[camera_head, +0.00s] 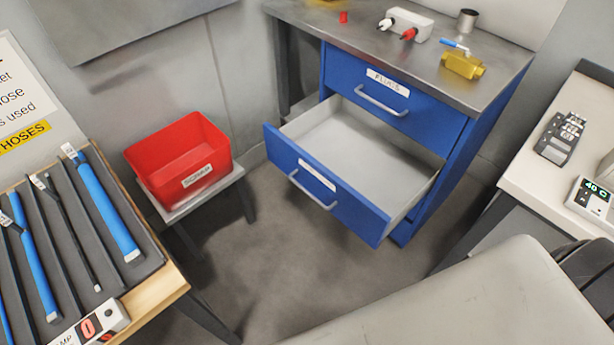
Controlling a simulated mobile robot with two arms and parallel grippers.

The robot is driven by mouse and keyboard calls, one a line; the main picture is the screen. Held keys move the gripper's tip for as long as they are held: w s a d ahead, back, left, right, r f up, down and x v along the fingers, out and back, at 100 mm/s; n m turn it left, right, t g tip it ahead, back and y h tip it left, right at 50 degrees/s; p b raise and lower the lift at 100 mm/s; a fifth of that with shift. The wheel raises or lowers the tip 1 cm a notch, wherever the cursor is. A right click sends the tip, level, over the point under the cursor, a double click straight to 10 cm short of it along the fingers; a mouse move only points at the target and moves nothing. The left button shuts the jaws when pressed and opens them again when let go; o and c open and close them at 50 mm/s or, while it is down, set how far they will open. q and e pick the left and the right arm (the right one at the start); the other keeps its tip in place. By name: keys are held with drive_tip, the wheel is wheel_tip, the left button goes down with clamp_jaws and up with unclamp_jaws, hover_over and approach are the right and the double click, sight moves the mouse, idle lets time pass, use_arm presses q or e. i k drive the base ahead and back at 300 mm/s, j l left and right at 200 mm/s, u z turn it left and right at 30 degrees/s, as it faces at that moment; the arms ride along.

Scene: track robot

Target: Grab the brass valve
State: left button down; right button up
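The brass valve (462,65) lies on the grey top of the blue drawer cabinet (497,84), close to its front right edge. It has a yellow-gold body and a blue lever handle (454,45) that points up and to the left. Neither of my grippers shows in the head view, so their state cannot be seen. Nothing covers the valve.
The cabinet's lower drawer (335,180) is pulled out and empty. On the top are a white device (408,22) with red parts, a metal cup (467,20) and a small red piece (343,17). A red scrap bin (178,160) stands on a stool at left.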

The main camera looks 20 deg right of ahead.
sight(462, 63)
drive_tip(key=z, duration=1.6)
